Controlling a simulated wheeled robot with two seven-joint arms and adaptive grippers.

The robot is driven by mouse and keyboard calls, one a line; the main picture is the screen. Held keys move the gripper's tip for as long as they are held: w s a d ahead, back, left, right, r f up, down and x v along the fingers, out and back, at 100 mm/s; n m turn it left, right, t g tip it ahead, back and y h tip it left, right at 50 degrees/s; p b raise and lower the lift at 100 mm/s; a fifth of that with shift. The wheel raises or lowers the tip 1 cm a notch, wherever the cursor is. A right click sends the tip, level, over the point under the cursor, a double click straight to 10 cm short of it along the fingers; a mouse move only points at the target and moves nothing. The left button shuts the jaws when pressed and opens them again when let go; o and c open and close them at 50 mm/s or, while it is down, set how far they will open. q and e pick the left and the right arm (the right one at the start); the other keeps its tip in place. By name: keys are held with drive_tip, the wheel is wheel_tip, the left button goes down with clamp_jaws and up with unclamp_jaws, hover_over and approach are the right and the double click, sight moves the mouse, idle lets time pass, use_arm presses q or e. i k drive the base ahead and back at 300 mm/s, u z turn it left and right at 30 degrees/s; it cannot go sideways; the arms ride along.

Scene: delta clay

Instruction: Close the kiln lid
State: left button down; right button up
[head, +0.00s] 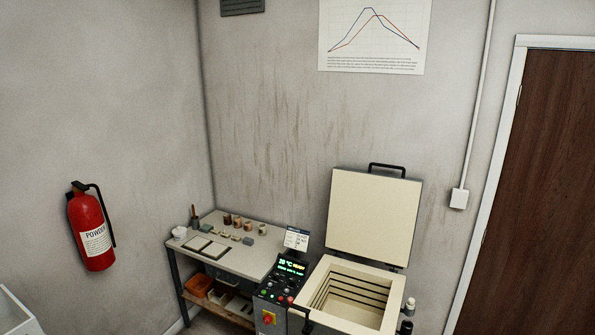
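The kiln (389,322) stands at the lower middle right in the head view. Its chamber is open at the top, and the grooved inner walls show. The kiln lid (373,215) is a pale cream slab that stands raised, nearly upright, behind the chamber. A black lid handle (387,167) sits on its top edge. A control panel (290,268) with a lit green display is on the kiln's left side. Neither of my grippers shows in the head view.
A work table (240,262) with small pots, tiles and tools stands left of the kiln, with bins on its lower shelf. A red fire extinguisher (91,230) hangs on the left wall. A brown door (535,190) is at the right. Two small bottles (408,308) are at the kiln's right side.

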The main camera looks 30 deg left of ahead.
sight(373, 214)
drive_tip(key=u, duration=1.65)
drive_tip(key=i, duration=1.9)
